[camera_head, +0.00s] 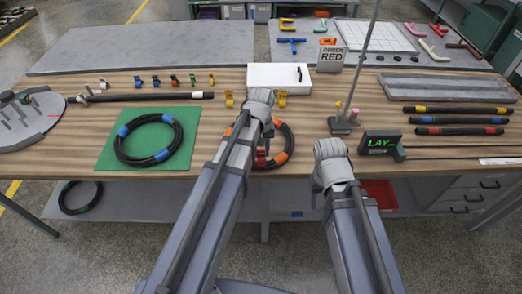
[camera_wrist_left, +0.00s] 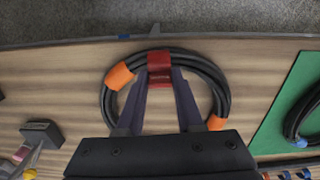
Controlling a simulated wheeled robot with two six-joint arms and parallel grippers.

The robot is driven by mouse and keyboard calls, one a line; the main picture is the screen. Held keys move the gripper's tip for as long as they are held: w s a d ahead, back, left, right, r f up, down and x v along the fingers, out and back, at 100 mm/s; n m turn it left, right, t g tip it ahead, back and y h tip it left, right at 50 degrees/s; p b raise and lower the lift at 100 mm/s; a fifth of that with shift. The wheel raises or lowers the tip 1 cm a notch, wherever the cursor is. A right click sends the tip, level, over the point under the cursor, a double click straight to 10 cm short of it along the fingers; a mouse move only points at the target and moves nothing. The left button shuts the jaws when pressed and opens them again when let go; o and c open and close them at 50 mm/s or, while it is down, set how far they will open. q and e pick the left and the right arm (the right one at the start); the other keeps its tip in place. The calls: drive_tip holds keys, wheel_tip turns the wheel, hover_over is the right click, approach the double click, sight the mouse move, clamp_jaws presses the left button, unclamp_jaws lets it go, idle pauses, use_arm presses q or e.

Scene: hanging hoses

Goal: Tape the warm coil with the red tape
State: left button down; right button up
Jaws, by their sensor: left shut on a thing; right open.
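The warm coil, a black hose ring with orange bands (camera_wrist_left: 216,88), lies on the wooden table near its front edge. In the head view the coil (camera_head: 288,143) is partly hidden behind my left arm. My left gripper (camera_wrist_left: 161,76) is shut on the red tape (camera_wrist_left: 159,62), which sits across the coil's hose at the table-edge side. I cannot tell whether the tape is wrapped all the way round. The red also shows in the head view (camera_head: 261,157). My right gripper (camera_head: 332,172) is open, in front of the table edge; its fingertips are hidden.
A coil with blue bands (camera_head: 159,155) lies on a green mat (camera_head: 112,150) to the left. A "LAY" display (camera_head: 380,142) and a stand (camera_head: 342,126) are to the right.

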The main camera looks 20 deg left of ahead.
sight(261, 155)
use_arm(q)
drive_tip(key=shift+f+b, duration=0.3)
idle(0.4)
drive_tip(key=shift+f+b, duration=0.7)
drive_tip(key=shift+b, duration=0.05)
drive_tip(key=shift+f+b, duration=0.7)
idle(0.4)
drive_tip(key=shift+c, duration=2.4)
unclamp_jaws()
drive_tip(key=shift+r, duration=0.15)
wheel_tip(261, 155, up, 8)
drive_tip(key=p, duration=0.8)
drive_tip(key=shift+f, duration=0.2)
drive_tip(key=s+d+m+y, duration=0.1)
drive_tip(key=s+d+m, duration=0.6)
drive_tip(key=s+d, duration=0.3)
drive_tip(key=s, duration=0.4)
drive_tip(key=shift+s+d+m, duration=0.2)
drive_tip(key=shift+d+m, duration=0.05)
drive_tip(key=shift+m, duration=0.05)
